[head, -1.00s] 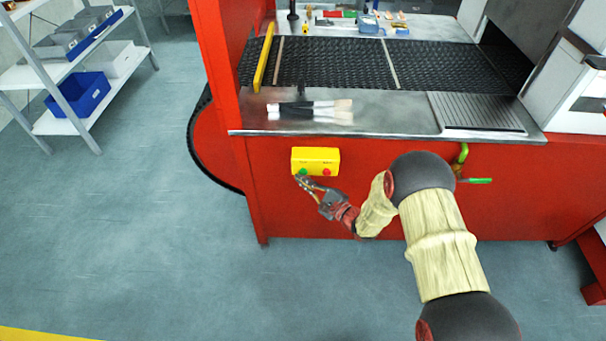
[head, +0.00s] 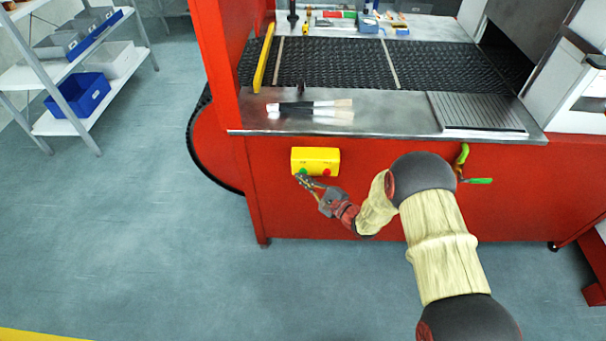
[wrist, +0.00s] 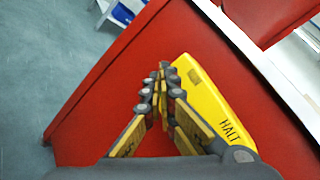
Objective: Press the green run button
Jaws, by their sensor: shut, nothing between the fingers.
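The yellow button box (head: 316,160) is fixed to the red front panel of the machine, below the metal ledge. The green run button (head: 303,171) shows at its lower left and the red button (head: 327,172) at its lower right. My gripper (head: 299,178) is shut and empty, with its tips at or just in front of the green button; whether they touch it I cannot tell. In the wrist view the shut fingertips (wrist: 164,66) lie by the edge of the yellow box (wrist: 206,100), marked HALT. The buttons are hidden there.
The metal ledge (head: 390,114) with brushes (head: 312,109) lies above the box, with the dark mesh belt (head: 340,62) behind. A green-handled lever (head: 464,165) sticks out of the panel at right. Shelves (head: 70,75) stand far left; the floor between is clear.

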